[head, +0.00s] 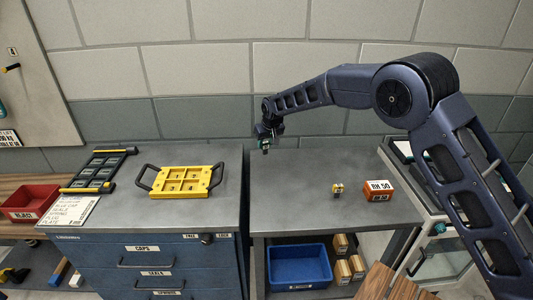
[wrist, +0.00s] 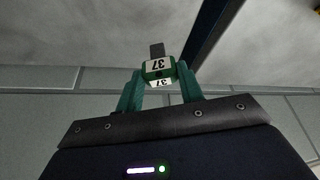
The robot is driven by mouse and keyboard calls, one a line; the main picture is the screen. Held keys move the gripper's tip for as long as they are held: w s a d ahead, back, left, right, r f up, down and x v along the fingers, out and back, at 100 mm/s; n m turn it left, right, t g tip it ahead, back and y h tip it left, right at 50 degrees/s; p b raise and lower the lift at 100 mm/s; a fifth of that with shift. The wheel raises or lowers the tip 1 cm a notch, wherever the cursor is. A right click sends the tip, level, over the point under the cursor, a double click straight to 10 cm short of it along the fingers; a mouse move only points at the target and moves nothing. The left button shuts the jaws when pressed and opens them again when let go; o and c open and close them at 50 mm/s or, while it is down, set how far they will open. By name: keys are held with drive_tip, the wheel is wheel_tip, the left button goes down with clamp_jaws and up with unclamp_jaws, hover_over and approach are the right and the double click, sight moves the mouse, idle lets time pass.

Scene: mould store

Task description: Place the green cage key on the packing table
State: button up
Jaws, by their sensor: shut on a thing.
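My gripper (head: 265,138) is shut on the green cage key and holds it in the air over the back left part of a grey-topped table (head: 300,195). In the wrist view, the green cage key (wrist: 157,70) sits between the two teal fingers of my gripper (wrist: 160,79). It has white labels reading 37 and a dark grey shank pointing away from the fingers. In the head view the key is small and dark below the fingers. No sign names the packing table, so I cannot tell for certain that this is it.
A blue bin (head: 299,268) sits below. A blue drawer cabinet (head: 145,262) at left bears a yellow frame (head: 183,181).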

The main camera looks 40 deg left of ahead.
sight(266, 153)
drive_tip(key=shift+f, duration=2.65)
drive_tip(key=shift+f, duration=0.1)
drive_tip(key=o, duration=1)
drive_tip(key=v, duration=1.2)
drive_tip(key=shift+d, duration=0.1)
